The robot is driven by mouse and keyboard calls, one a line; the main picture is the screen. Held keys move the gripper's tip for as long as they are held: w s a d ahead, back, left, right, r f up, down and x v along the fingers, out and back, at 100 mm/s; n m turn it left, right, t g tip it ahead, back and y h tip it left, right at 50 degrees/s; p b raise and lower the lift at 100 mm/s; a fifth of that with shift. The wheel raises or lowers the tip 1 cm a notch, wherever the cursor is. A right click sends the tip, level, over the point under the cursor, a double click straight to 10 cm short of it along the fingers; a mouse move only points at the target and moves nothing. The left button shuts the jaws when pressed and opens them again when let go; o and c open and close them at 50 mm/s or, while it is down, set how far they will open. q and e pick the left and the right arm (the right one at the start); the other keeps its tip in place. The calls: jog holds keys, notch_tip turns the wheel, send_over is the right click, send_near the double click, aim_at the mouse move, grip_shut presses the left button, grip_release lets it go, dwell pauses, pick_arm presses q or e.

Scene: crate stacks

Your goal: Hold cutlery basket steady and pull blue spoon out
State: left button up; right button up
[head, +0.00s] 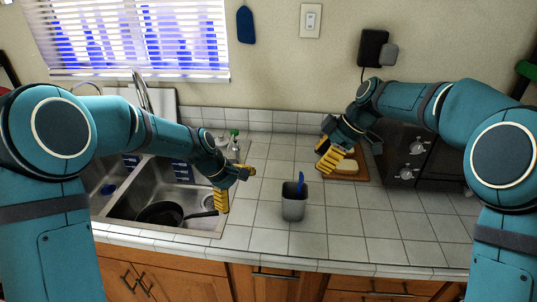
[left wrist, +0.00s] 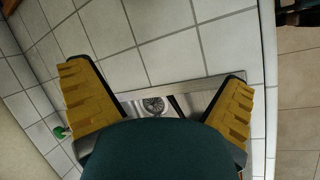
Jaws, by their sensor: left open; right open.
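The cutlery basket (head: 294,206) is a small grey cup standing upright on the tiled counter between my two grippers. The blue spoon (head: 301,181) stands in it, its blue end sticking up above the rim; its lower part is hidden inside. My left gripper (head: 235,186) is open and empty, to the left of the basket and apart from it, near the sink's right edge. My right gripper (head: 328,156) is open and empty, up and to the right of the basket, in front of the cutting board. The basket is not seen in the left wrist view.
A metal sink (head: 127,202) with a dark pan (head: 160,213) in it lies at the left. A dark appliance (head: 408,150) stands at the right. Counter tiles around the basket are clear.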

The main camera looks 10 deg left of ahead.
pick_arm(q)
jog(key=w+d+r+n+g, duration=0.35)
jog(key=d+r+n, duration=0.3)
jog(key=r, duration=0.25)
send_near(287, 193)
jog(key=s+d+f, duration=0.1)
jog(key=f, duration=0.1)
jog(key=s+d+f, duration=0.1)
jog(key=f, duration=0.1)
jog(key=s+d+f, duration=0.1)
jog(key=f, duration=0.1)
jog(key=shift+s+d+f, duration=0.1)
jog(key=shift+s+d, duration=0.3)
jog(key=c, duration=1)
